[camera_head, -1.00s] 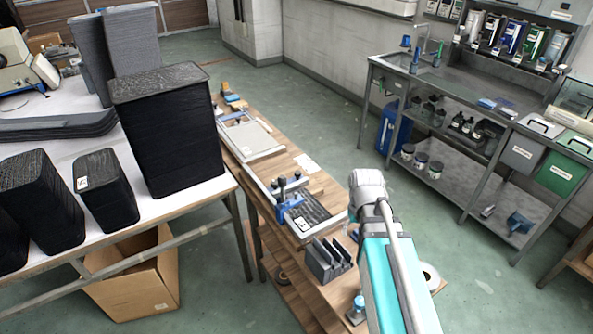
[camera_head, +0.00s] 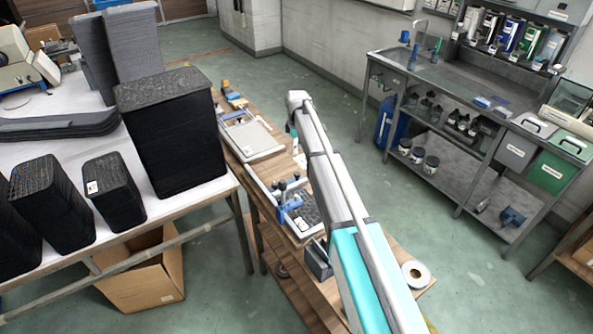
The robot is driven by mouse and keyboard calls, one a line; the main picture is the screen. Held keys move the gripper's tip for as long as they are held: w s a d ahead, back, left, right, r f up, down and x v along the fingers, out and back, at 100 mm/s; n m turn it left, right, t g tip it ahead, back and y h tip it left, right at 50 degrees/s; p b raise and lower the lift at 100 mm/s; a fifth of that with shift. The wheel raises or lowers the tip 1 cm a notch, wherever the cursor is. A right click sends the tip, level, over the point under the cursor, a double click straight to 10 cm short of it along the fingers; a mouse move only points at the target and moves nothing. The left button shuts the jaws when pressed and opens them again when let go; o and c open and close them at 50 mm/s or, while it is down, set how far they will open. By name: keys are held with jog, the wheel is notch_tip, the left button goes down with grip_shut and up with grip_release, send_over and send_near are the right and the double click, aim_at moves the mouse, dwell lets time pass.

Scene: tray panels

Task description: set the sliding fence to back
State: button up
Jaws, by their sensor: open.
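A shallow light-rimmed tray (camera_head: 262,188) lies on the narrow wooden bench. A blue piece with dark upright knobs (camera_head: 288,206) sits across it and looks like the sliding fence; I cannot read any position marks. A dark ridged panel lies in the tray to the right of the blue piece, partly covered by my arm. My arm reaches up over the bench, its bend above the far part of the tray area.
A second pale tray (camera_head: 250,140) lies farther along the bench. A dark slotted holder (camera_head: 318,260) and a white tape roll (camera_head: 415,274) are at the near end. Tall black stacks (camera_head: 170,130) stand on the white table at left. Green floor is open between bench and sink.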

aim_at(297, 173)
jog(key=shift+f, duration=0.1)
dwell(0.4)
notch_tip(297, 173, down, 14)
jog(key=b, duration=1.3)
jog(key=shift+r+b, duration=0.2)
jog(key=shift+b, duration=0.2)
grip_shut()
jog(key=shift+w, duration=0.1)
